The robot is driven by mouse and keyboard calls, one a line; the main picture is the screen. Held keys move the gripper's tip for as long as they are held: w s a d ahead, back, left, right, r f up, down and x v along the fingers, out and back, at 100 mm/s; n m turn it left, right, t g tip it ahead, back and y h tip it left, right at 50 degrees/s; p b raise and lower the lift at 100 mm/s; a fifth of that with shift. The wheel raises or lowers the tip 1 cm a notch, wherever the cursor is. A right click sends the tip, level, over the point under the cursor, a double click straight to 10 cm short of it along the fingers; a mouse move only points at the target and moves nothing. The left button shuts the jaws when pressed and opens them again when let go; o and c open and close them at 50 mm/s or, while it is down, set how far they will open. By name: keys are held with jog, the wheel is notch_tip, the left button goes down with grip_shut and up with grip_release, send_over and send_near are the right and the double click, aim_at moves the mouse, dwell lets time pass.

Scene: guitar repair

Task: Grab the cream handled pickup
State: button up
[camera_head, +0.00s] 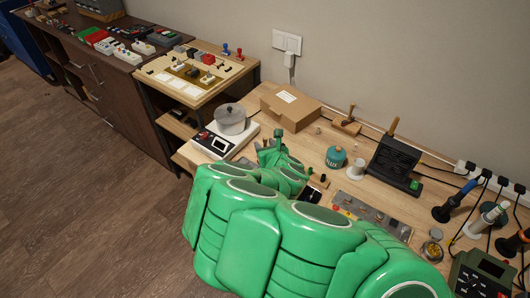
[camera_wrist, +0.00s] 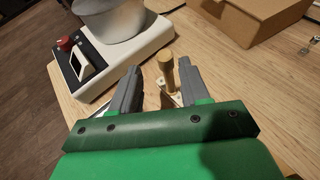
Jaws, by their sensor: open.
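A short item with a tan to cream cylindrical handle (camera_wrist: 167,74) stands on the wooden bench in the wrist view, on a small light base that is partly hidden. It looks like the pickup. My gripper (camera_wrist: 158,68) is open, its two grey fingers on either side of the handle, which is nearer the right finger. I cannot tell whether that finger touches it. In the head view my gripper (camera_head: 270,139) is over the bench beside the scale, and my green arm hides the pickup.
A white scale (camera_head: 208,143) with a grey pot (camera_head: 231,120) stands just left of my gripper. A cardboard box (camera_head: 290,108) is behind it. A teal jar (camera_head: 335,157), a white cup (camera_head: 356,168) and a dark upright unit (camera_head: 393,163) stand to the right.

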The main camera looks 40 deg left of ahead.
aim_at(266, 143)
jog(key=shift+w+a+f, duration=0.25)
jog(key=shift+w+a, duration=0.1)
jog(key=shift+w, duration=0.3)
jog(key=shift+x, duration=1.75)
jog(key=shift+d, duration=0.1)
grip_shut()
